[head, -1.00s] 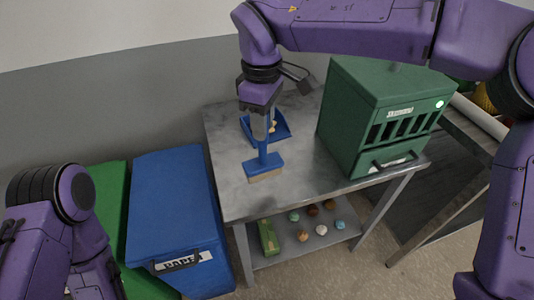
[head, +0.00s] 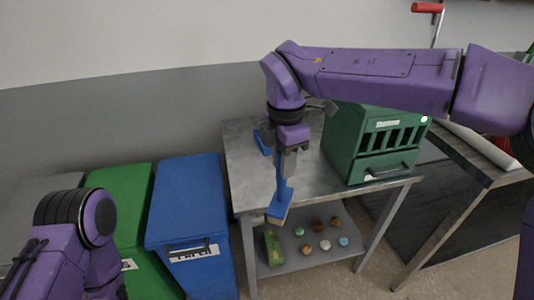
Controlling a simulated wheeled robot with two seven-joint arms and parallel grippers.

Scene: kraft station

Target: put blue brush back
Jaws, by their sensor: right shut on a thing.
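The blue brush (head: 281,202) has a long blue handle and a blue head with pale bristles. My right gripper (head: 285,170) is shut on its handle. The brush hangs head down and tilted near the front left edge of the grey metal table (head: 240,170); I cannot tell whether it touches the top. A blue dustpan (head: 262,142) lies on the table behind, partly hidden by my right gripper. My left arm is at the lower left, and its gripper is out of view.
A green slotted cabinet (head: 372,140) stands on the table's right part. Several small round items and a green box (head: 273,249) lie on the lower shelf (head: 330,262). A blue bin (head: 188,215) and a green bin (head: 122,205) stand to the left. Another bench (head: 480,165) stands right.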

